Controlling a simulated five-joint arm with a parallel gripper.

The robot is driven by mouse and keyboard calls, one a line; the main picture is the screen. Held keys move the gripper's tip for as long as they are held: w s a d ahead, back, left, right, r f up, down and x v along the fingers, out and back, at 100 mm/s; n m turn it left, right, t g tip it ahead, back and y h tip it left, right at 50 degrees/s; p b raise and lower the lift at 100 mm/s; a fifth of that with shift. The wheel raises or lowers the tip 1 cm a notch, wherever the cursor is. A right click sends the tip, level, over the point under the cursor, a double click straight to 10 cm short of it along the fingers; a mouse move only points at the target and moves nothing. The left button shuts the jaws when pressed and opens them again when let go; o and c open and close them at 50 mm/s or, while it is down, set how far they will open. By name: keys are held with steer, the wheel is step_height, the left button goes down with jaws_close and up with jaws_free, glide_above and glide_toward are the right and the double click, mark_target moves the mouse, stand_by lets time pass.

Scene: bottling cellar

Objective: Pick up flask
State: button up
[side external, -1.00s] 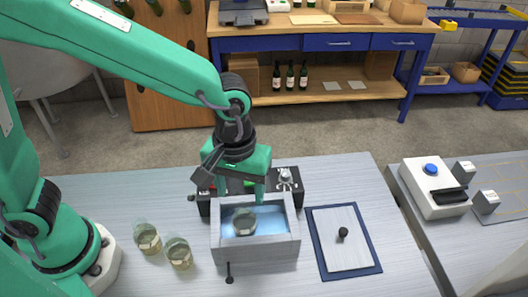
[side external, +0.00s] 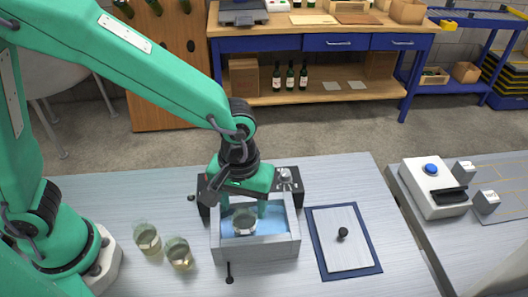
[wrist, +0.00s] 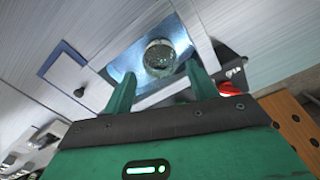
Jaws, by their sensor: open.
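A round glass flask (side external: 243,222) stands in the blue-lined grey water bath (side external: 256,247). It also shows from above in the wrist view (wrist: 159,57), just beyond my fingertips. My gripper (side external: 243,210) is open over the bath, its green fingers reaching down inside the walls, one to each side of the flask. In the wrist view the gap between the fingertips (wrist: 159,74) holds nothing. Two more glass flasks with yellowish liquid, a left one (side external: 147,239) and a right one (side external: 179,253), stand on the table left of the bath.
A flat blue-edged panel with a black knob (side external: 343,250) lies right of the bath. A black control box (side external: 291,182) stands behind the bath. A small black lever (side external: 229,274) sticks out in front. A white device with a blue button (side external: 433,190) stands on the right table.

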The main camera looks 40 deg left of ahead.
mark_target(244, 217)
steer(key=shift+f, duration=2.25)
steer(key=c, duration=0.8)
